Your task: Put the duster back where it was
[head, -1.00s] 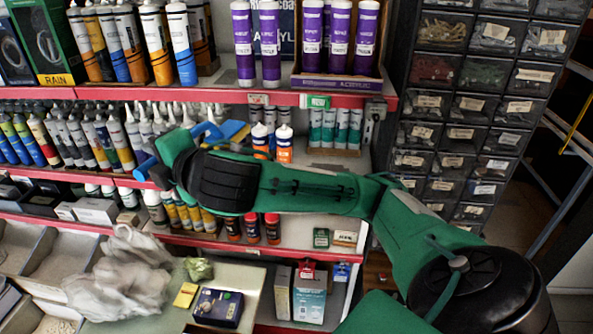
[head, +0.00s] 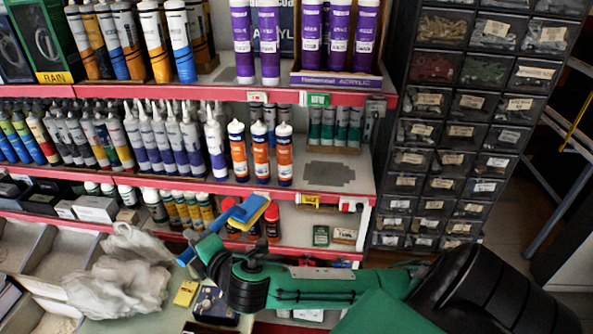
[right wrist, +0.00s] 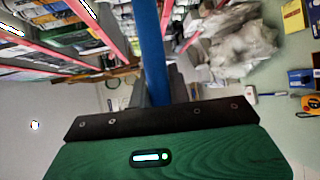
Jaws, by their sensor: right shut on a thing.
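The duster (head: 247,210) has a blue handle and a blue head with a yellow part. My right gripper (head: 198,241) is shut on its handle, in front of the lower red shelf edge. The duster's head points up and right, overlapping the small bottles in the head view; I cannot tell whether it touches them. In the right wrist view the blue handle (right wrist: 154,50) runs up from between the jaws. My left gripper is not in view.
A dark grey patch (head: 328,175) lies on bare middle shelf, right of orange-labelled bottles (head: 261,152). Small red-capped bottles (head: 272,228) stand on the lower shelf. Crumpled plastic bags (head: 125,275) lie on the counter at left. Drawer cabinets (head: 455,130) stand at right.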

